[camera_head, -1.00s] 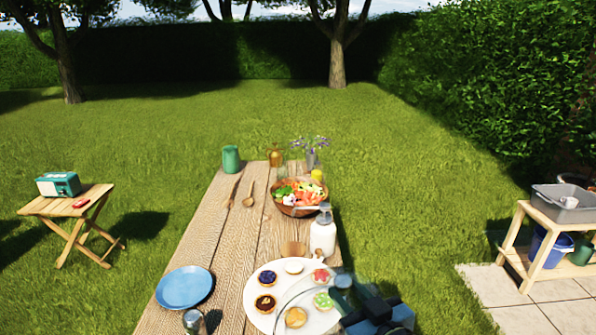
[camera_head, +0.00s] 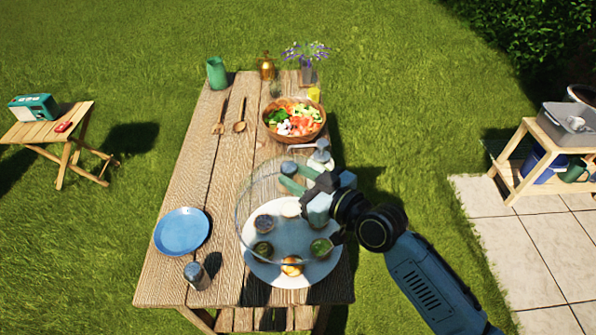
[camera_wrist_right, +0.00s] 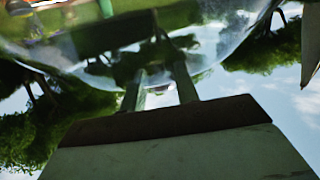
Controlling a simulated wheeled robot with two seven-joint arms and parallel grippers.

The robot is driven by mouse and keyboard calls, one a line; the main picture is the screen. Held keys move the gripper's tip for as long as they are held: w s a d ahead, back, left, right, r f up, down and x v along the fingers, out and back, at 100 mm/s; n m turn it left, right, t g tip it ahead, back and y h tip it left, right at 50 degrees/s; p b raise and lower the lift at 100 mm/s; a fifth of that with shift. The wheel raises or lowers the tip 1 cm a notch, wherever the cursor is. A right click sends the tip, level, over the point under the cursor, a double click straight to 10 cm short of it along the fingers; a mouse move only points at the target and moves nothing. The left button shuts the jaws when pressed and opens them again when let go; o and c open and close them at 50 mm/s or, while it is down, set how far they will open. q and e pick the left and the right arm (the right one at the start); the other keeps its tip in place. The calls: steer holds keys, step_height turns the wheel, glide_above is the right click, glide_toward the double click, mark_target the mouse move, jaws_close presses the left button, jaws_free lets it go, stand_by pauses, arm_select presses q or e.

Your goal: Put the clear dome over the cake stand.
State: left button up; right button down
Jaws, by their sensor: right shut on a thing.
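The clear dome (camera_head: 255,196) hangs over the far and left part of the cake stand in the head view. My right gripper (camera_head: 291,177) is shut on the dome at its knob. The white cake stand (camera_head: 318,271) carries several small tarts, some seen through the glass. The stand's near edge shows beyond the dome's rim. The gap between dome and stand is hard to judge. In the right wrist view the fingers (camera_wrist_right: 160,88) reach to the dome's curved glass (camera_wrist_right: 215,45). My left gripper is not in view.
A white pump bottle (camera_head: 321,158) stands close behind the stand and gripper. A salad bowl (camera_head: 295,120) is farther back. A blue plate (camera_head: 182,231) and a shaker (camera_head: 196,276) are on the left. The table's middle left is clear.

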step_height(320, 180, down, 11)
steer(key=b, duration=0.9)
steer(key=shift+w+f+b, duration=0.15)
steer(key=shift+b, duration=0.15)
steer(key=shift+f+b, duration=0.4)
steer(key=shift+f, duration=0.1)
stand_by(0.4)
steer(key=c, duration=1)
jaws_free()
steer(key=shift+o, duration=0.2)
steer(key=v, duration=1.3)
steer(key=shift+d, duration=0.15)
steer(key=shift+s+f, duration=0.1)
steer(key=shift+s, duration=0.1)
